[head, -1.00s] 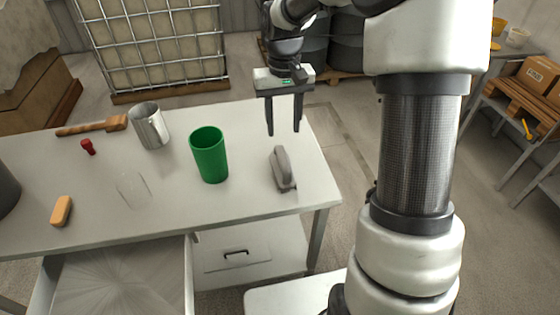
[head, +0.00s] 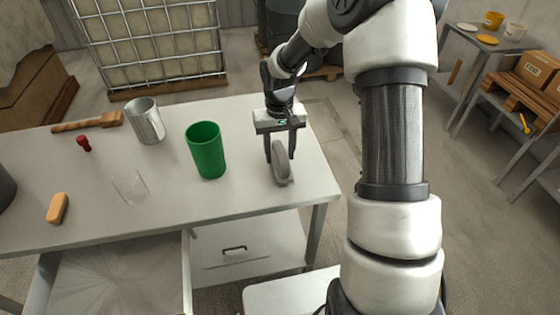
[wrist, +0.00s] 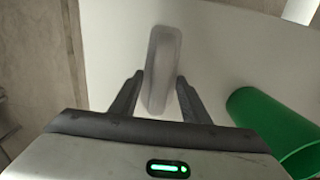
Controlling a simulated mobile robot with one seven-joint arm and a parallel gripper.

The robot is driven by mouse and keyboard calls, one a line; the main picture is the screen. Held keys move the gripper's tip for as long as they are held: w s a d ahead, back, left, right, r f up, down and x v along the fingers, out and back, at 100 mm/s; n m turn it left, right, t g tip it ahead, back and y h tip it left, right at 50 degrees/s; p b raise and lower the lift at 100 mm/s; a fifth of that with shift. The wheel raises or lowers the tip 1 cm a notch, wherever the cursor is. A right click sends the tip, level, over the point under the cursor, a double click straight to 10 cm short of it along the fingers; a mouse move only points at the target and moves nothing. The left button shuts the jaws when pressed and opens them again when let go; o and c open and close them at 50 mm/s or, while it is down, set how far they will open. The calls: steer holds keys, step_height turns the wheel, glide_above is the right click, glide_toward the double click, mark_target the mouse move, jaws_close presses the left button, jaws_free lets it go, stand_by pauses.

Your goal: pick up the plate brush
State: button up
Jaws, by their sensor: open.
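The plate brush (head: 282,168) is a grey block with a raised handle, lying near the right end of the white table. It also shows in the wrist view (wrist: 161,70), long and pale grey, running away from my gripper. My gripper (head: 280,160) is open, with its fingers pointing down at the brush. In the wrist view my gripper (wrist: 159,82) has one finger on either side of the brush's near part, with small gaps visible. The head view does not show clearly how far the fingertips are above the tabletop.
A green cup (head: 207,150) stands just left of the brush. A metal mug (head: 145,121), a clear glass (head: 129,186), a red stopper-like object (head: 83,143), an orange block (head: 57,208) and a wooden-handled tool (head: 88,122) are farther left. An open drawer (head: 120,275) juts out below the table.

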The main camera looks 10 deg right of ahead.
jaws_close()
